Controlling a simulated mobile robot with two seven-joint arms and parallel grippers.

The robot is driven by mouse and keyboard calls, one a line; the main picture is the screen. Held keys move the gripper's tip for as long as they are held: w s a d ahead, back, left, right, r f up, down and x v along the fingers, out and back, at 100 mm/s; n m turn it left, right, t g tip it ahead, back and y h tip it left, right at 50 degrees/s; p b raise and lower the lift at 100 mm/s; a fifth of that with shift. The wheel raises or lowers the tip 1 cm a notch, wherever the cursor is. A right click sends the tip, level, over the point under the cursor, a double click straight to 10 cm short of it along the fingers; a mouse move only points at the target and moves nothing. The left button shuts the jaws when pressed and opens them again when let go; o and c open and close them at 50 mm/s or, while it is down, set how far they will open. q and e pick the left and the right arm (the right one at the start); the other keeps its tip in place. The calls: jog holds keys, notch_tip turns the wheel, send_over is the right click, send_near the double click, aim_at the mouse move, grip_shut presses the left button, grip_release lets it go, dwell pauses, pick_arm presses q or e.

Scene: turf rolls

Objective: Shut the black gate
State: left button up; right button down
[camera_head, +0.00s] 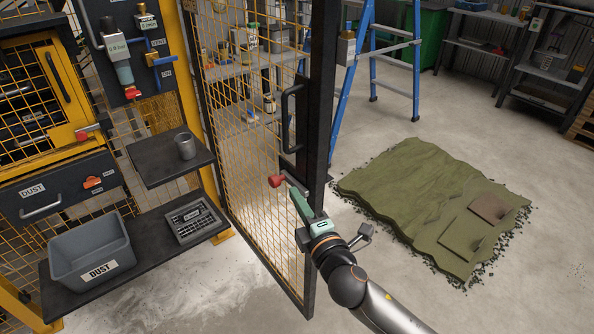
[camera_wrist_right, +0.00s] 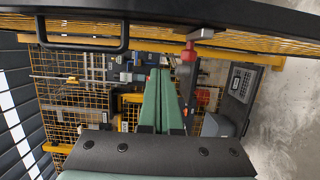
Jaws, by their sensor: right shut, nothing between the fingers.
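The black gate (camera_head: 321,105) has a black frame with yellow mesh. It stands swung out from the yellow post (camera_head: 190,90) in the head view, its free edge toward me. A black pull handle (camera_head: 289,118) and a red-knobbed latch lever (camera_head: 275,181) sit by that edge. In the right wrist view the gate's frame (camera_wrist_right: 230,15) crosses the top, with the handle (camera_wrist_right: 80,45) and the red knob (camera_wrist_right: 189,52). My right gripper (camera_head: 294,192) is shut and empty, close beside the free edge below the latch; I cannot tell if it touches. Its green fingers (camera_wrist_right: 162,75) are together. My left gripper is out of view.
A blue ladder (camera_head: 352,80) and turf (camera_head: 400,190) are beyond the gate's right side.

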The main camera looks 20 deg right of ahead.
aim_at(299, 170)
jog(key=w+d, duration=0.1)
jog(key=w, duration=0.2)
jog(key=w+d, duration=0.1)
jog(key=w, duration=0.2)
jog(key=w+d+p, duration=0.1)
jog(key=w, duration=0.2)
jog(key=shift+w+d, duration=0.1)
jog(key=shift+d, duration=0.05)
